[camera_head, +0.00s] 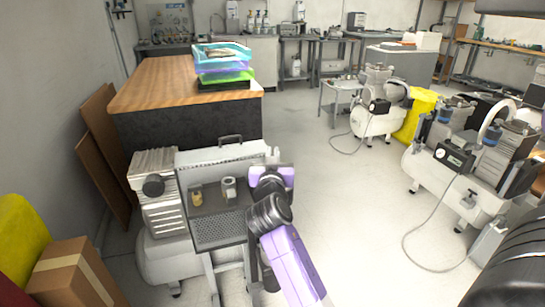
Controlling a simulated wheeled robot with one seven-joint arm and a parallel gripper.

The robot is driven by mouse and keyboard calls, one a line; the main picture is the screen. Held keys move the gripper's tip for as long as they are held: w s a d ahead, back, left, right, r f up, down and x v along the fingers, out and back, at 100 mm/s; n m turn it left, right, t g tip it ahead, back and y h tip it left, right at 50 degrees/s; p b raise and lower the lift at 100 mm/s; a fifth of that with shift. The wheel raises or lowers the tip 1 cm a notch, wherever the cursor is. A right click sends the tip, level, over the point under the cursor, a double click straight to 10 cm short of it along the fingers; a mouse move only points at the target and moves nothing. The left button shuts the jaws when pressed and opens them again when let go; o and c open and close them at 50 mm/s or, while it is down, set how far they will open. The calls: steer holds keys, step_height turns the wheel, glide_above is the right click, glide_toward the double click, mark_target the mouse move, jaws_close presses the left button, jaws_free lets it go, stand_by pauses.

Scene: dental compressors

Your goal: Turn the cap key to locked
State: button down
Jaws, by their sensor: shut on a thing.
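A grey, open-fronted panel box (212,212) with a handle on top stands in front of a white compressor. A small brass-coloured piece (196,196) and a pale grey cylindrical piece (229,187) sit on its face. My gripper (268,172) is at the right part of this box, pressed close to its face. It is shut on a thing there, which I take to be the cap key. My black and purple wrist hides the fingertips, the key and how far it is turned.
A wooden-topped bench (170,85) with stacked trays (222,65) stands behind. More compressors (470,155) stand at the right with hoses on the floor. A cardboard box (75,275) is at the lower left. The floor between is clear.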

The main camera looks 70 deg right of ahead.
steer(key=c, duration=1.5)
jaws_free()
steer(key=shift+c, duration=0.2)
steer(key=shift+a, duration=0.1)
steer(key=v, duration=0.7)
steer(key=shift+s+a, duration=0.2)
steer(key=shift+a, duration=0.1)
